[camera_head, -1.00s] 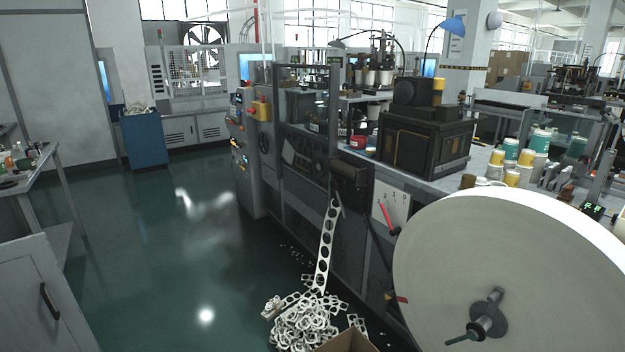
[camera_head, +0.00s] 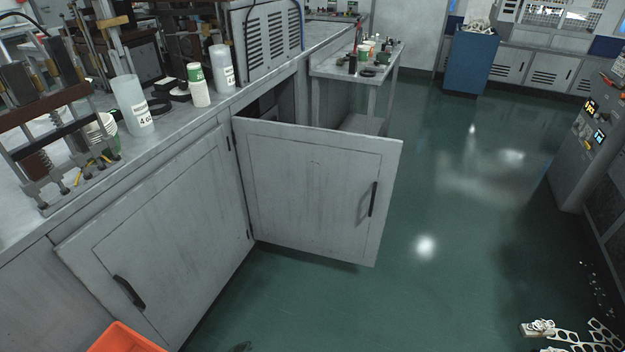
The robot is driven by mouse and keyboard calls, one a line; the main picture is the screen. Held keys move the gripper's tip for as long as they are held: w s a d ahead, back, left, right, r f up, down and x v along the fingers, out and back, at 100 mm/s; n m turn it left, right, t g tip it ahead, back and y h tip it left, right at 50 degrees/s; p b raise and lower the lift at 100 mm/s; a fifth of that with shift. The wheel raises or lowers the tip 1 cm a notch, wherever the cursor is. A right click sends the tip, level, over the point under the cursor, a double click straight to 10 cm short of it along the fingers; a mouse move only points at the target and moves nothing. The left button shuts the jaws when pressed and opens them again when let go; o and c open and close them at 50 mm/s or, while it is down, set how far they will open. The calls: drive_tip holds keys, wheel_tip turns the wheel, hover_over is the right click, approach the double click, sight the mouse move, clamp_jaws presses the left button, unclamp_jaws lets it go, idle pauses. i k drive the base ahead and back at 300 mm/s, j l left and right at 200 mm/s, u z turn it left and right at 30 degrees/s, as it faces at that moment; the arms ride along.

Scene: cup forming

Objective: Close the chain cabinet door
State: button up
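A grey cabinet door (camera_head: 315,190) stands wide open in the head view, swung out over the floor from a long grey workbench. Its hinges are on its left edge and its black handle (camera_head: 373,199) is near its right edge. Behind its top edge the dark cabinet opening (camera_head: 272,105) shows in part; most of the inside is hidden by the door. A second grey door (camera_head: 165,235) to the left is shut, with a black handle (camera_head: 129,293). No label tells which is the chain cabinet. My gripper is not in view.
Green floor (camera_head: 400,300) is clear in front of and right of the open door. An orange bin (camera_head: 125,338) stands at the bottom left. White scraps (camera_head: 565,332) lie at the bottom right, near a grey machine (camera_head: 590,140). A small table (camera_head: 385,60) stands behind the door.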

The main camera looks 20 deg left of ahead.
sight(327, 193)
drive_tip(key=i+l+u, duration=0.1)
drive_tip(key=i+u, duration=0.25)
drive_tip(key=i+l+u, duration=0.1)
drive_tip(key=u, duration=0.3)
drive_tip(key=i+l+u, duration=0.2)
drive_tip(key=u, duration=0.15)
drive_tip(key=i+l+z, duration=0.2)
drive_tip(key=i+z, duration=0.2)
drive_tip(key=i, duration=0.15)
